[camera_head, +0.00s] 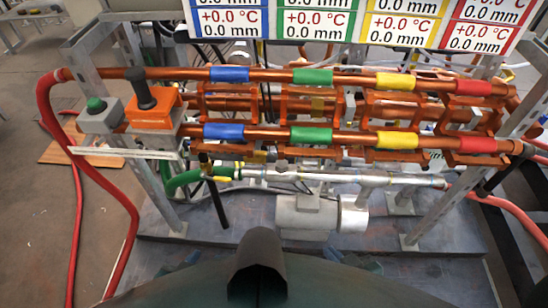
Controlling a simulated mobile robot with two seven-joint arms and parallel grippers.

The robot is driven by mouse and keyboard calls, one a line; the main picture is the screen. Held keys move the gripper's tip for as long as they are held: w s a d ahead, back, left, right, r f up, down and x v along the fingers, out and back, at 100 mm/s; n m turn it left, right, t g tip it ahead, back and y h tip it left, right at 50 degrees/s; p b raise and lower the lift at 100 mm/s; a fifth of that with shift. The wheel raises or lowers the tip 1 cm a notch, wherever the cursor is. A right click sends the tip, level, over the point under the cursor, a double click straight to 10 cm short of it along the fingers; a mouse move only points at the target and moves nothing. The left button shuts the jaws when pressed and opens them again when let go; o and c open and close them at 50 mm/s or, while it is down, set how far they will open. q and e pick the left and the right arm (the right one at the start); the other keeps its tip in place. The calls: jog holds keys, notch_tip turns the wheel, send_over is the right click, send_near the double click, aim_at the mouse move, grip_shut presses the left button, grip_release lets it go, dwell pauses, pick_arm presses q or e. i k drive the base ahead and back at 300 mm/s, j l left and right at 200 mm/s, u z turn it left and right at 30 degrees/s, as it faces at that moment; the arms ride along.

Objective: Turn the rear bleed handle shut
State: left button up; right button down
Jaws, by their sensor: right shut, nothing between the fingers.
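A slim black handle (216,196) hangs steeply down at the left end of the rack, beside the green hose fitting. A second black lever (145,88) stands upright, slightly tilted, on an orange box at the upper left. I cannot tell from the labels which is the rear bleed handle. My left gripper does not show.
Copper pipes (270,75) with blue, green, yellow and red bands cross the metal frame. A grey box with a green button (96,104) sits at the left. Red hoses (78,190) run down the left side. A silver pump (305,212) stands below on the dark base plate (360,242).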

aim_at(356, 152)
jog(key=k+l, duration=0.1)
jog(key=l, duration=0.5)
jog(key=k+l+z, duration=0.1)
jog(key=l, duration=0.45)
jog(key=i+l, duration=0.2)
jog(key=l, duration=0.2)
jog(key=i+l, duration=0.15)
jog(key=l, duration=0.25)
